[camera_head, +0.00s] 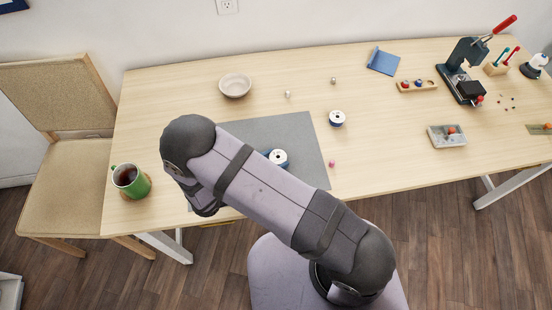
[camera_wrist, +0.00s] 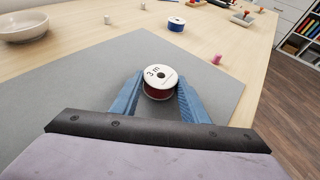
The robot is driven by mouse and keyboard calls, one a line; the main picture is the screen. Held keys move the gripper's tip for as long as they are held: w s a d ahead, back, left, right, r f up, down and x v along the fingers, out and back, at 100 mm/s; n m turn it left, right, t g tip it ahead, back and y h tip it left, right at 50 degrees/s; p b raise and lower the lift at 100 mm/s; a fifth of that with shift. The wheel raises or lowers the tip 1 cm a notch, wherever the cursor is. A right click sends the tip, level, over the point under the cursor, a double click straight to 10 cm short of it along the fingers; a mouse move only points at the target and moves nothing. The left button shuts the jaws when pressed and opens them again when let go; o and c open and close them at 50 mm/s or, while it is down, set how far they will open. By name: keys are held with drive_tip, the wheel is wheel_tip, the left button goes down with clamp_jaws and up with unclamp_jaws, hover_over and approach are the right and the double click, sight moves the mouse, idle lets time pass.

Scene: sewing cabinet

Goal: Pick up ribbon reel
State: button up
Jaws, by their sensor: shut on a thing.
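A ribbon reel (camera_wrist: 160,78) with a white top and dark red ribbon stands upright between the blue fingers of my gripper (camera_wrist: 159,90) in the wrist view. The fingers are shut on its sides. It is over the grey mat (camera_wrist: 95,72); I cannot tell whether it still touches the mat. In the head view the same reel (camera_head: 279,156) shows its white top just beyond my arm, which hides most of my gripper. A second reel (camera_head: 337,118) with a white top and blue ribbon stands on the table past the mat's corner, and also shows in the wrist view (camera_wrist: 176,24).
A pink spool (camera_head: 332,164) stands right of the mat. A bowl (camera_head: 235,85) and two small spools are behind it. A green mug (camera_head: 130,181) is at the left edge. A grey tray (camera_head: 446,136) and a press (camera_head: 464,72) are at right. The table between is clear.

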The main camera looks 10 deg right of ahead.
sight(271, 160)
drive_tip(key=shift+r, duration=0.15)
drive_tip(key=shift+r+b, duration=0.55)
drive_tip(key=shift+r, duration=4.3)
drive_tip(key=shift+w+a+f+b, duration=0.25)
drive_tip(key=shift+b, duration=0.15)
drive_tip(key=shift+n+t+y, duration=0.5)
drive_tip(key=shift+n+y, duration=0.1)
drive_tip(key=shift+y, duration=0.1)
drive_tip(key=w+a+f+b, duration=0.1)
drive_tip(key=w+a+b, duration=0.1)
drive_tip(key=b, duration=0.1)
drive_tip(key=w+a+f+b, duration=0.1)
drive_tip(key=w+a+b, duration=0.1)
drive_tip(key=a+b, duration=0.1)
drive_tip(key=w+a+f+b, duration=0.1)
drive_tip(key=w+a+b, duration=0.1)
drive_tip(key=a+b, duration=0.1)
drive_tip(key=shift+w+b, duration=0.3)
drive_tip(key=shift+w, duration=0.1)
drive_tip(key=w+a+r+n+t+y+b, duration=0.1)
drive_tip(key=w+a+r+n+b, duration=0.1)
drive_tip(key=w+a+b, duration=0.4)
drive_tip(key=shift+w+a+r+t+b, duration=0.15)
drive_tip(key=shift+a+r+t+b, duration=0.5)
drive_tip(key=shift+b, duration=1.75)
drive_tip(key=shift+g, duration=0.35)
drive_tip(key=shift+d+f+b, duration=0.15)
drive_tip(key=shift+f+b, duration=0.5)
drive_tip(key=shift+f, duration=4.1)
drive_tip(key=shift+f, duration=0.15)
